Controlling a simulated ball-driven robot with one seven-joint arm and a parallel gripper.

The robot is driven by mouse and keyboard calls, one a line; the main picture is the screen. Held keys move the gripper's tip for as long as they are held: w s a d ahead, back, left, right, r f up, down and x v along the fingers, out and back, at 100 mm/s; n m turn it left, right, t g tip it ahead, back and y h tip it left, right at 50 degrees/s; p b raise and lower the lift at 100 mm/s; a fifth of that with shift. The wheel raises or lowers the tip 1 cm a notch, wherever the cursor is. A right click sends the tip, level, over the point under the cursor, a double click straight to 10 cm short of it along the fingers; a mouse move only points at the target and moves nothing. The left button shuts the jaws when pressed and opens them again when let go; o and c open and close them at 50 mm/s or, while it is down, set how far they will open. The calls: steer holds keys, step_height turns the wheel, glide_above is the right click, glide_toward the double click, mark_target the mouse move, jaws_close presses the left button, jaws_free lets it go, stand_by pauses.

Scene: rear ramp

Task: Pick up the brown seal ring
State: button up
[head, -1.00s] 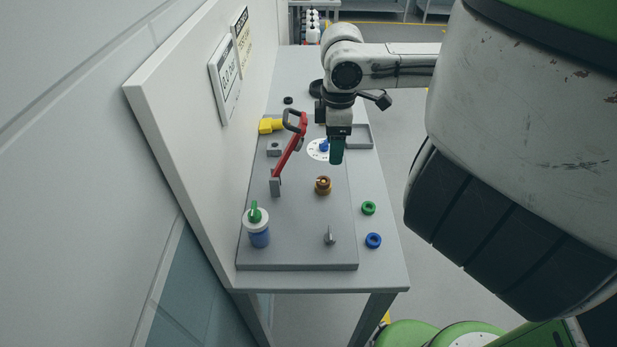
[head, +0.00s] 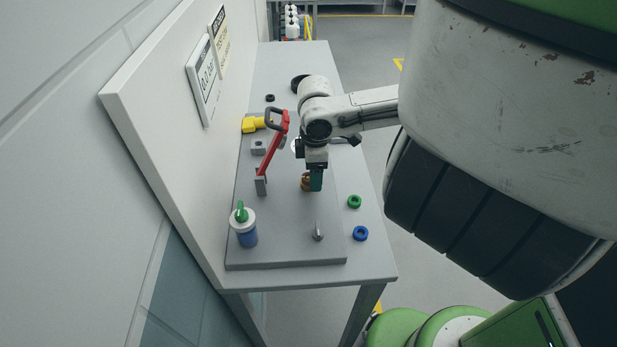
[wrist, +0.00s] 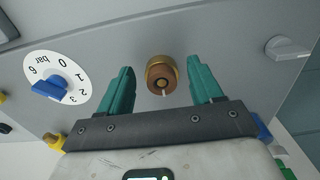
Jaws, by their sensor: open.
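The brown seal ring (wrist: 155,82) shows in the wrist view around the centre of a brass fitting (wrist: 158,62) on the grey panel. In the head view the brass fitting (head: 305,184) is partly hidden behind my gripper (head: 317,181). In the wrist view my gripper (wrist: 160,72) is open, with one teal finger on each side of the ring. Gaps show between both fingers and the fitting, and nothing is held.
A red lever (head: 273,150) on a grey post stands left of my gripper. A metal knob (head: 318,232), green ring (head: 354,201) and blue ring (head: 360,233) are nearby. A dial with a blue pointer (wrist: 50,89) lies beside the fitting.

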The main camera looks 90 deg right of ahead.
steer(key=c, duration=1.1)
steer(key=shift+r, duration=0.1)
